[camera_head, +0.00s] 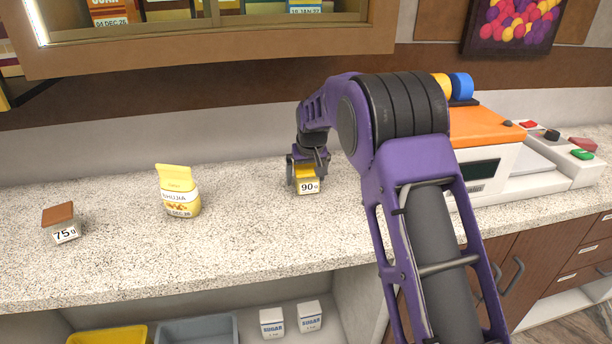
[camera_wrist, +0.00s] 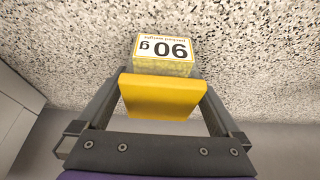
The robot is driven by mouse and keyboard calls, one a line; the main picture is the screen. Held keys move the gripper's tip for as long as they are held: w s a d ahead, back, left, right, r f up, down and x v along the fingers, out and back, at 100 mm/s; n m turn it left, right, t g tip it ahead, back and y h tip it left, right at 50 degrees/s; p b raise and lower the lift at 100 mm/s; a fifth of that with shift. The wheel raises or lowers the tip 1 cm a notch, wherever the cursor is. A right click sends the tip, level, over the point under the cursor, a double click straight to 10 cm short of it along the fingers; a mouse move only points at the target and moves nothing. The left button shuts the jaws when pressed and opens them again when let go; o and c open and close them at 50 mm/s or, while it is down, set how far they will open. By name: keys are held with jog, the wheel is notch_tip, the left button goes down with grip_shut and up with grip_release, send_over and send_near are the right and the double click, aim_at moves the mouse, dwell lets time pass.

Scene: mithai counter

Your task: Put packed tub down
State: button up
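The packed tub (camera_head: 307,186) is small and squarish, with a yellow lid and a white label reading "90 g". It is upright at the counter, between the yellow bag and the orange machine. It also shows in the wrist view, with its yellow lid (camera_wrist: 162,97) towards the camera and its label (camera_wrist: 163,50) beyond. My gripper (camera_head: 307,166) comes down from above with one finger on each side of the lid, and seems shut on it. The tub's base looks at or very near the counter top; I cannot tell whether it touches.
The speckled counter (camera_head: 250,220) is clear around the tub. A yellow bag (camera_head: 178,192) and a brown-lidded "75 g" tub (camera_head: 62,222) stand to the left. An orange and white machine (camera_head: 485,150) is at the right. A shelf cabinet (camera_head: 200,45) hangs above.

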jog(key=shift+r, duration=0.3)
jog(key=v, duration=1.1)
jog(key=shift+s+r+p, duration=0.25)
jog(key=shift+r+p, duration=0.1)
jog(key=shift+p, duration=0.1)
jog(key=shift+d, duration=0.1)
